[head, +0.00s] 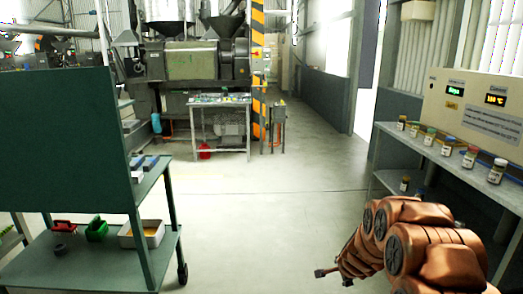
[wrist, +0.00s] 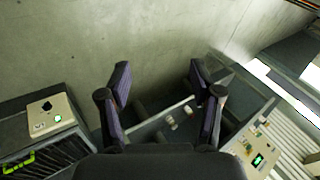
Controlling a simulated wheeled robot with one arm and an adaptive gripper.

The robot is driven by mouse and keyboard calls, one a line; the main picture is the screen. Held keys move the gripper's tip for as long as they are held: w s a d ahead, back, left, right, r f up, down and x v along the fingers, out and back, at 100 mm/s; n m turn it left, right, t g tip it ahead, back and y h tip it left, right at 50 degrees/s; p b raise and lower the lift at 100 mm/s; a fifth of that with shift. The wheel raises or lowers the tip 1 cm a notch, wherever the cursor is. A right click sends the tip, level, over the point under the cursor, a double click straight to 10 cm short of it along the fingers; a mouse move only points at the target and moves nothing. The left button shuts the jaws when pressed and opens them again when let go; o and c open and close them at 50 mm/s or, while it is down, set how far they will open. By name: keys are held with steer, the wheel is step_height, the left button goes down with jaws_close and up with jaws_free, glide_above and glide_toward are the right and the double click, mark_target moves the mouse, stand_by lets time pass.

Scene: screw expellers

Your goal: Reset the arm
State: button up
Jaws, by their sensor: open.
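My arm (head: 415,245) is folded at the lower right of the head view, coppery and bulky, in front of the shelf on the right. A dark end part (head: 333,271) sticks out to its left; I cannot tell the fingers there. In the wrist view my gripper (wrist: 162,85) is open, its two dark fingers spread wide apart with nothing between them. Behind the fingers are a grey wall and a shelf.
A shelf (head: 470,180) on the right holds several small jars and a beige panel (head: 475,105) with displays. A green cart (head: 150,215) with bins stands at left. Machinery (head: 195,60) and a small table (head: 220,103) are at the back. The middle floor (head: 270,215) is clear.

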steer(key=s+a+r+n+g+y+p, duration=0.2)
steer(key=s+a+r+n+p, duration=0.3)
steer(key=s+r, duration=0.55)
steer(key=s+a+r+n+g+y+p, duration=0.15)
steer(key=s+a+r+n+p, duration=0.25)
steer(key=s+a+r, duration=0.6)
steer(key=s+d+r+n+g+p, duration=0.1)
steer(key=s+d+r+n+p, duration=0.1)
steer(key=s+r, duration=0.3)
steer(key=s+d+r+n+g+h+p, duration=0.1)
steer(key=s+r+p, duration=0.3)
steer(key=s, duration=1)
steer(key=s+d+r+n+g+h+p, duration=0.1)
steer(key=s+d+r+n+g+p, duration=0.2)
steer(key=s+r, duration=0.4)
steer(key=shift+s+r+n, duration=0.35)
steer(key=shift+s+n, duration=0.05)
steer(key=shift+s, duration=0.8)
